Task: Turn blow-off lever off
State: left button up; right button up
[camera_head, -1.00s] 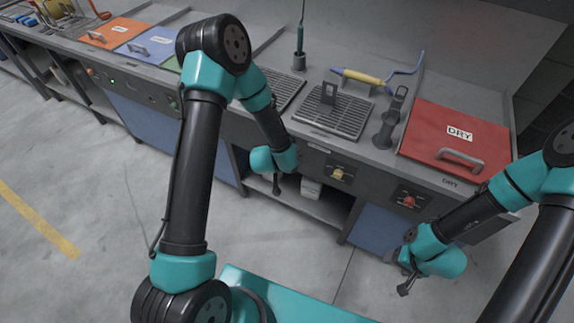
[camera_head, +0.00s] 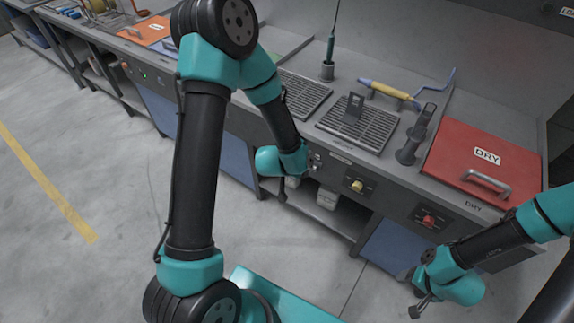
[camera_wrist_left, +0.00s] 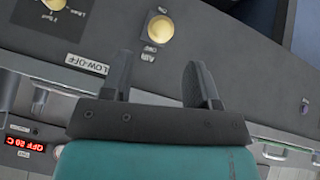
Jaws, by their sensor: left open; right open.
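A yellow knob (camera_wrist_left: 160,28) with an AIR / ON plate is on the grey front panel in the left wrist view. A label reading LOW-OFF (camera_wrist_left: 87,66) is beside it. A yellow knob (camera_head: 357,185) also shows on the panel in the head view. I cannot tell which control is the blow-off lever. My left gripper (camera_wrist_left: 162,68) is open and empty, its fingers spread below the AIR knob in the picture and apart from it. In the head view it (camera_head: 281,190) is left of the yellow knob. My right gripper (camera_head: 420,306) is open, low at the right, its fingers small.
A red knob (camera_head: 428,220) is farther right on the panel. The bench top holds a red DRY lid (camera_head: 480,150), a grate (camera_head: 357,128), a dark stand (camera_head: 414,136) and a blue, yellow-handled tool (camera_head: 390,91). A shelf opening (camera_head: 330,215) lies below the panel. The floor at left is clear.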

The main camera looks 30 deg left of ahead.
pick_arm(q)
jog(key=v, duration=0.8)
jog(key=shift+s+r, duration=0.15)
jog(key=shift+r, duration=0.05)
jog(key=shift+a, duration=0.1)
jog(key=s+d+f+g+h, duration=0.1)
jog(key=s+f+g, duration=0.2)
jog(key=f, duration=0.6)
jog(key=s+d+f+n+g, duration=0.1)
jog(key=s+d+f+g, duration=0.1)
jog(key=s+f, duration=0.5)
notch_tip(320, 180, down, 2)
jog(key=shift+s+f+n+g+h, duration=0.1)
jog(key=shift+s+n+g+h, duration=0.2)
jog(key=shift+g, duration=0.4)
jog(key=shift+w, duration=0.1)
